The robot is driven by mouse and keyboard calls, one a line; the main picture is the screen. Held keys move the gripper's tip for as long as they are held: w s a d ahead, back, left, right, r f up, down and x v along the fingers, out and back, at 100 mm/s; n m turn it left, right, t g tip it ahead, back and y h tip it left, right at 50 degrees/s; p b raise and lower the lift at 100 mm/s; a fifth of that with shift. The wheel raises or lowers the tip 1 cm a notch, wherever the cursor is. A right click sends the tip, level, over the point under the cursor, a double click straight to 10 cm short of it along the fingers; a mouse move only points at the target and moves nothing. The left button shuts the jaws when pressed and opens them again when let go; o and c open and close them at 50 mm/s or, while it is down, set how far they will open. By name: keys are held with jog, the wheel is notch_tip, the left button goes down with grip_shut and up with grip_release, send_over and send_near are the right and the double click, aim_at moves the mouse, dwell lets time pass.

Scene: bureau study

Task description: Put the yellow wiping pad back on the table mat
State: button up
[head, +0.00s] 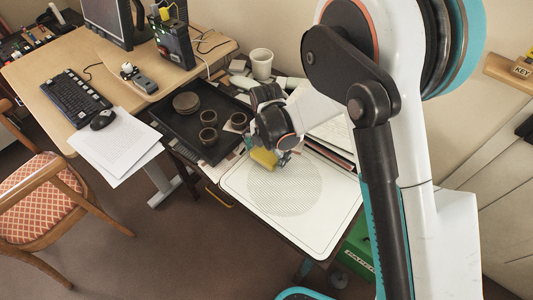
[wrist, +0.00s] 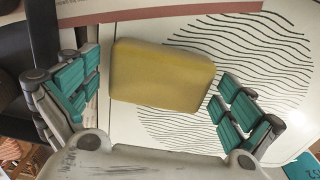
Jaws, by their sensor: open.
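The yellow wiping pad (wrist: 162,76) lies between the two spread fingers of my gripper (wrist: 155,85) in the wrist view, with a gap on each side. In the head view the pad (head: 264,158) shows just below my gripper (head: 278,152), at the far left part of the mat. The white table mat (head: 300,222) has a round pattern of wavy lines. In the wrist view the mat (wrist: 128,130) shows under and around the pad, which overlaps the left edge of the pattern. My gripper is open. Whether the pad lies flat on the mat is hard to tell.
A black tray (head: 182,151) with dark cups and stacked dishes stands left of the mat. A white cup (head: 261,64) is behind. Books or papers (head: 333,137) lie behind the mat. The mat's near half is clear.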

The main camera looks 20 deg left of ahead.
aim_at(267, 153)
jog(key=shift+r, duration=0.1)
notch_tip(267, 153, up, 12)
jog(key=p, duration=0.4)
jog(key=shift+w+r, duration=0.1)
dwell(0.4)
